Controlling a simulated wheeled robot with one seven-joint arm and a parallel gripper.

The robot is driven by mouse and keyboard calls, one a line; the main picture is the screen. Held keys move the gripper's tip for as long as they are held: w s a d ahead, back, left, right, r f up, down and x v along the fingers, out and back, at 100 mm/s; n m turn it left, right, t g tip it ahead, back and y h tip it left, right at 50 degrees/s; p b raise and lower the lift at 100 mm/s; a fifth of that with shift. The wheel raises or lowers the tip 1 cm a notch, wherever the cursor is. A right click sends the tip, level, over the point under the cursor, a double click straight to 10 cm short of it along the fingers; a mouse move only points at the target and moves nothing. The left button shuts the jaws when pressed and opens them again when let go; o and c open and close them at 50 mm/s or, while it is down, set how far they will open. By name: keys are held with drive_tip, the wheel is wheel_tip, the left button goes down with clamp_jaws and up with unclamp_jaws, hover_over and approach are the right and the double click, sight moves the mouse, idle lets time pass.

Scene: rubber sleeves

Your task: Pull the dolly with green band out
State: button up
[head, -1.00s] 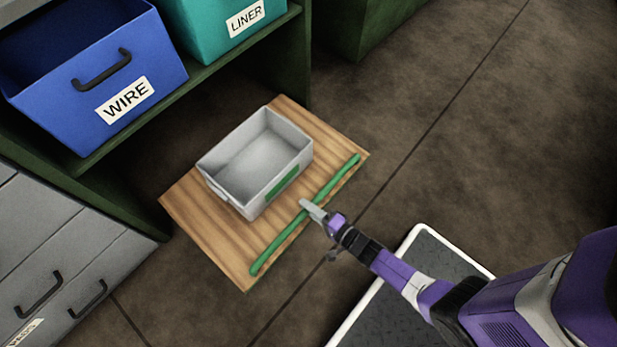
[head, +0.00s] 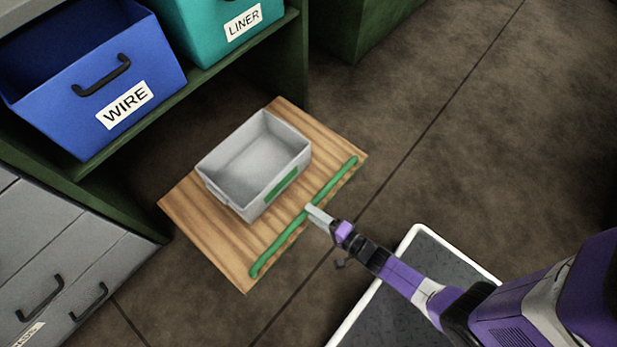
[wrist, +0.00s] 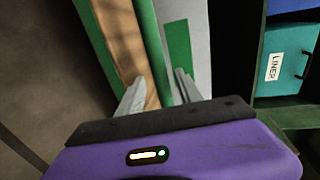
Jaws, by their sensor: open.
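The dolly is a wooden board (head: 225,252) low on the floor, partly under the shelf. A green bar (head: 330,184) runs along its near edge. A grey open bin (head: 228,190) with a green band (head: 281,186) on its near side stands on the board. My gripper (head: 309,209) is at the middle of the green bar. In the wrist view my open gripper (wrist: 159,90) has a finger on each side of the green bar (wrist: 152,45), with the wood beyond. Whether the fingers touch the bar cannot be told.
A blue WIRE bin (head: 95,75) and a teal LINER bin (head: 215,30) sit on the green shelf above. Grey drawers (head: 65,255) with black handles stand at left. Bare floor (head: 450,150) lies to the right.

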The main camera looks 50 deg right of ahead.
drive_tip(key=s, duration=0.2)
drive_tip(key=s+r, duration=0.1)
drive_tip(key=s, duration=0.1)
drive_tip(key=shift+s+p, duration=0.35)
drive_tip(key=shift+p, duration=0.05)
